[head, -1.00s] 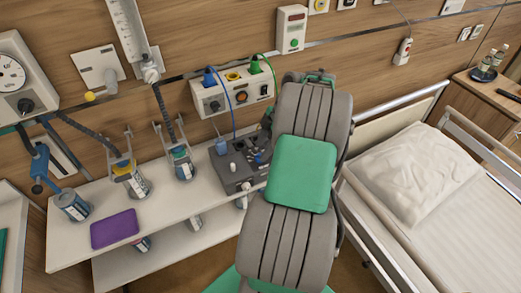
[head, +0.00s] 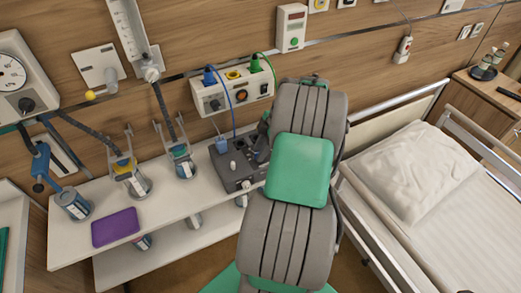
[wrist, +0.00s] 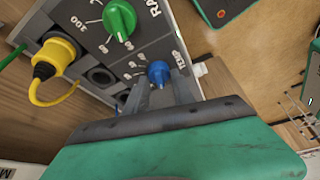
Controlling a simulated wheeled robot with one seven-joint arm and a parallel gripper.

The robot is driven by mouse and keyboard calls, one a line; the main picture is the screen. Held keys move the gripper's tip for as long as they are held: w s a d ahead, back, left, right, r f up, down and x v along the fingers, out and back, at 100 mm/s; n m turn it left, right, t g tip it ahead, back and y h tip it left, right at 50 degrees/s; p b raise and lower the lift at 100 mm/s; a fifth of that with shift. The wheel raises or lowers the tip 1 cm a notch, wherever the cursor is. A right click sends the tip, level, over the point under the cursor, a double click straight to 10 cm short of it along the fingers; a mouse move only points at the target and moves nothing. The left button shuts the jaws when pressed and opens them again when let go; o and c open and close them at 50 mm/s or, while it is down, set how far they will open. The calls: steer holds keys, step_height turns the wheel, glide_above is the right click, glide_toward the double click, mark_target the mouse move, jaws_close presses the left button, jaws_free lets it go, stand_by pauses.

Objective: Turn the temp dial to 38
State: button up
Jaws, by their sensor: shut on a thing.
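In the wrist view a blue dial (wrist: 158,72) marked TEMP sits on a dark grey panel (wrist: 150,45). My gripper (wrist: 160,82) is shut on it, with one grey finger on each side. The small numbers around this dial are blurred and partly hidden by the fingers, so I cannot read its setting. A green dial (wrist: 119,19) with a partly cut-off label is on the same panel. In the head view the grey box (head: 228,178) stands on the white shelf, and my arm hides its right part; the blue dial cannot be made out there.
A yellow plug (wrist: 55,55) with a looped lead is close beside the panel in the wrist view. In the head view a wall socket unit (head: 212,100) with cables is behind the box. A purple pad (head: 115,227) and several jars are on the left. A bed (head: 440,200) is on the right.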

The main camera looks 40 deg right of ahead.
jaws_close()
steer(key=shift+m+b, duration=0.35)
steer(key=shift+m, duration=0.05)
steer(key=m+t+h+b, duration=0.1)
steer(key=m+b, duration=0.1)
steer(key=shift+f+m, duration=0.1)
steer(key=shift+m, duration=0.3)
steer(key=m+h+b, duration=0.1)
steer(key=m, duration=0.1)
steer(key=m+t+h+b, duration=0.1)
steer(key=m+b, duration=0.1)
steer(key=m, duration=0.1)
steer(key=shift+a, duration=0.15)
steer(key=m+h+b, duration=0.1)
steer(key=m, duration=0.1)
steer(key=m+b, duration=0.1)
steer(key=m, duration=0.2)
steer(key=shift+h, duration=0.4)
steer(key=m+h+b, duration=0.1)
steer(key=m, duration=0.3)
steer(key=shift+a, duration=0.1)
steer(key=shift+r+h+b, duration=0.2)
steer(key=shift+h+b, duration=0.1)
steer(key=o, duration=1)
jaws_free()
